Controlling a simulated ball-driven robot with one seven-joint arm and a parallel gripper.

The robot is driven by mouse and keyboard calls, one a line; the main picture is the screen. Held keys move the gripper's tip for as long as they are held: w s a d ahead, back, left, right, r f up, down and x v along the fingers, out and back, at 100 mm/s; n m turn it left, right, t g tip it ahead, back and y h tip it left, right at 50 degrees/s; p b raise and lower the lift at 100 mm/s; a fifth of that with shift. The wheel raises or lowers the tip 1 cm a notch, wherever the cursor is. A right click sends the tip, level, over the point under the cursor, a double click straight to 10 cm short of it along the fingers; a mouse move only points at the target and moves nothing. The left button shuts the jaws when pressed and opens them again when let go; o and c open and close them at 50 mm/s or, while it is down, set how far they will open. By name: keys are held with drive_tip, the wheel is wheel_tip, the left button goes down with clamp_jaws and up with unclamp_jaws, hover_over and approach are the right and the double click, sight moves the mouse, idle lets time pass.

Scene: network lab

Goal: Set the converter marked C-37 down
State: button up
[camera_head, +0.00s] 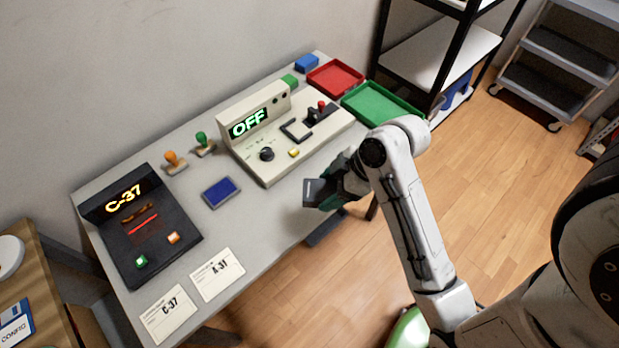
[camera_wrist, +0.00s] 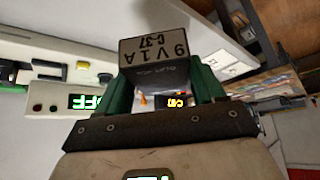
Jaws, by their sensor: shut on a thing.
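The converter (camera_wrist: 155,62) is a dark box with a pale label reading "9V 1A C-37" in the wrist view. My gripper (camera_wrist: 160,92) is shut on it, with green fingers on both sides. In the head view the converter (camera_head: 318,192) is held at my gripper (camera_head: 340,186), near the table's front edge and in front of the beige device showing "OFF" (camera_head: 285,132). A black device with a display reading "C-37" (camera_head: 138,225) stands at the left of the grey table (camera_head: 265,220). My fingers partly hide the converter.
Cards marked C-37 (camera_head: 168,313) and A-37 (camera_head: 217,274) lie at the table's front left. A blue pad (camera_head: 221,192) and two stamps (camera_head: 175,162) stand between the devices. Red (camera_head: 336,77) and green (camera_head: 380,106) trays are at the far right end. A black-framed shelf (camera_head: 440,60) stands beyond.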

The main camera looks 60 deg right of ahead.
drive_tip(key=w+d+f, duration=0.1)
drive_tip(key=w+f, duration=0.1)
drive_tip(key=w+d+f, duration=0.2)
drive_tip(key=f, duration=0.1)
drive_tip(key=w+d+f, duration=0.2)
drive_tip(key=shift+w+f, duration=0.15)
drive_tip(key=shift+w, duration=0.05)
drive_tip(key=shift+f+p, duration=0.45)
drive_tip(key=shift+f, duration=1.1)
drive_tip(key=shift+f, duration=0.1)
drive_tip(key=o, duration=1.2)
drive_tip(key=v, duration=1.2)
drive_tip(key=s+a+f+m+g, duration=0.1)
drive_tip(key=a, duration=0.2)
drive_tip(key=a+f+m+g, duration=0.1)
drive_tip(key=a, duration=0.2)
drive_tip(key=s+a+f+m+g+h, duration=0.1)
drive_tip(key=a, duration=0.2)
drive_tip(key=shift+s+f, duration=0.3)
drive_tip(key=shift+f, duration=0.1)
drive_tip(key=s+a+m, duration=0.1)
drive_tip(key=a, duration=0.1)
drive_tip(key=s+a+m+g+h, duration=0.1)
drive_tip(key=s+a, duration=0.1)
drive_tip(key=s+a+m+h, duration=0.1)
drive_tip(key=s+a, duration=0.1)
drive_tip(key=shift+a+f+g, duration=0.2)
drive_tip(key=shift+f+g, duration=0.2)
